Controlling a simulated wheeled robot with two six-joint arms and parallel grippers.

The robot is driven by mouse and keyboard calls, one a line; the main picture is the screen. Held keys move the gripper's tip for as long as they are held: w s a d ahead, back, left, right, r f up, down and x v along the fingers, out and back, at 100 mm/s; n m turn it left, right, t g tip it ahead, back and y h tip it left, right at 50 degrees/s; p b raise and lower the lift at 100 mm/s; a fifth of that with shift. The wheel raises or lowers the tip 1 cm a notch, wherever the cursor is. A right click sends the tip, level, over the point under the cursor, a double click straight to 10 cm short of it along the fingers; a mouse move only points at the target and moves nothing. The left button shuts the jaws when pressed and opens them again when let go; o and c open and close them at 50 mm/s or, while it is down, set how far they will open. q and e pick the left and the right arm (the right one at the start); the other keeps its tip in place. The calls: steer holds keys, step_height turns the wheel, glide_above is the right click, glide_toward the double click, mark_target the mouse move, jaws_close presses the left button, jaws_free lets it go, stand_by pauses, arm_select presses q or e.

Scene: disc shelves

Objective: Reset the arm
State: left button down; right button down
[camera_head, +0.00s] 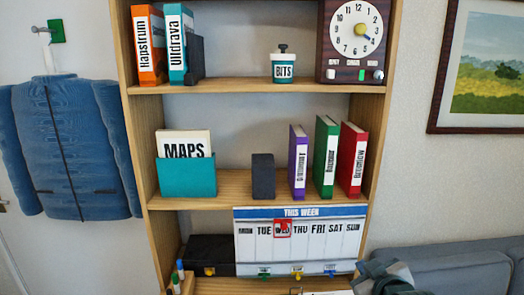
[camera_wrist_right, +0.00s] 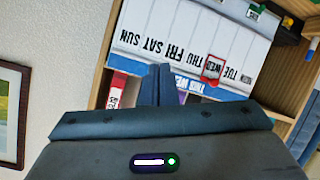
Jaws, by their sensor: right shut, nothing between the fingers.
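My right gripper (camera_head: 383,277) shows at the bottom right of the head view, in front of the shelf's lower right corner and the grey sofa. In the right wrist view its dark fingers (camera_wrist_right: 155,84) are together with nothing between them. Behind them are the week calendar (camera_wrist_right: 190,45) and a red book (camera_wrist_right: 116,93). My left gripper is not in view.
A wooden shelf (camera_head: 255,87) holds orange and teal books, a BITS jar (camera_head: 284,67), a clock (camera_head: 352,40), a MAPS holder (camera_head: 187,176) and several books. The week calendar (camera_head: 300,243) stands low. A sofa (camera_head: 455,275) is at right; a blue jacket (camera_head: 70,145) hangs left.

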steer(key=s+d+f+m+g+h, duration=0.1)
steer(key=s+f+m+g, duration=0.15)
steer(key=s+f, duration=0.65)
steer(key=s+d+f+m+g, duration=0.15)
steer(key=s+f+g, duration=0.25)
steer(key=s+f, duration=0.5)
steer(key=s+d+f+m+g+h, duration=0.1)
steer(key=s+f+g, duration=0.35)
steer(key=s, duration=0.75)
steer(key=s+f+b+x, duration=0.1)
steer(key=s+x, duration=0.2)
steer(key=x, duration=1.3)
steer(key=s+x, duration=0.4)
steer(key=x, duration=1.2)
steer(key=s+f+g+b, duration=0.1)
steer(key=s+f, duration=1.7)
steer(key=f, duration=0.2)
steer(key=shift+d+f, duration=0.35)
steer(key=shift+d, duration=0.15)
